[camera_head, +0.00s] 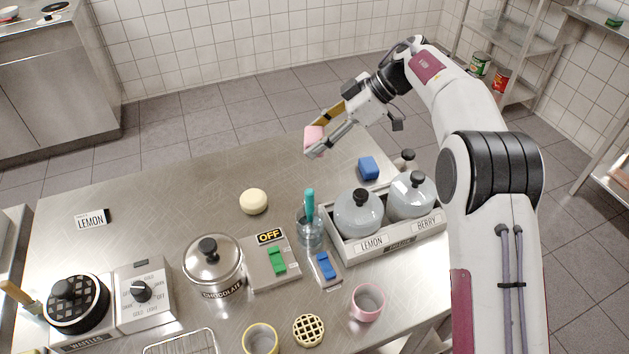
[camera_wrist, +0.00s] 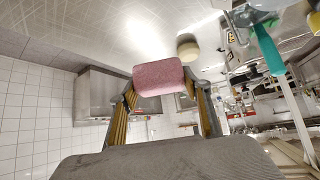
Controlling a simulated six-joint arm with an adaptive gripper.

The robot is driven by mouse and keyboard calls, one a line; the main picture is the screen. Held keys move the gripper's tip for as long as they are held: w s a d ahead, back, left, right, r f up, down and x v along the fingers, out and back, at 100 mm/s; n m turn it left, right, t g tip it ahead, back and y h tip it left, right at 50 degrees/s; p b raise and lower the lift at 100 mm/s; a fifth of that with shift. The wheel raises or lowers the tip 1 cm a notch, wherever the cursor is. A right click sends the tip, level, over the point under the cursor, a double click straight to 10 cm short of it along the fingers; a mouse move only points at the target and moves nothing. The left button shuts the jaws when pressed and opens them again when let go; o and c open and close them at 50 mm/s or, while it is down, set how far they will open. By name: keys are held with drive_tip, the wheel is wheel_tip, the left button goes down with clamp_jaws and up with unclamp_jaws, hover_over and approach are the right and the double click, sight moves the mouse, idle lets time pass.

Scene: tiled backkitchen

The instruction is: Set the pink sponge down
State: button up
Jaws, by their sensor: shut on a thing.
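The pink sponge (camera_head: 314,136) is held between the fingertips of my gripper (camera_head: 318,142), over the back edge of the steel table (camera_head: 190,187). In the wrist view the pink sponge (camera_wrist: 158,77) sits between both fingers of my gripper (camera_wrist: 157,92), which are shut on it. How high the sponge is above the table is hard to tell. A blue sponge (camera_head: 368,168) lies on the table to the right of my gripper.
A tray (camera_head: 350,258) with two lidded pots stands right of centre. In front of my gripper are a pale round ball (camera_head: 253,201), a glass with a teal-handled tool (camera_head: 310,228) and a chocolate pot (camera_head: 213,262). The table's back left is clear except a LEMON sign (camera_head: 92,219).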

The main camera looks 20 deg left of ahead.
drive_tip(key=shift+f, duration=0.3)
drive_tip(key=shift+f, duration=2.55)
drive_tip(key=shift+f, duration=2.45)
drive_tip(key=shift+f, duration=0.15)
drive_tip(key=o, duration=0.8)
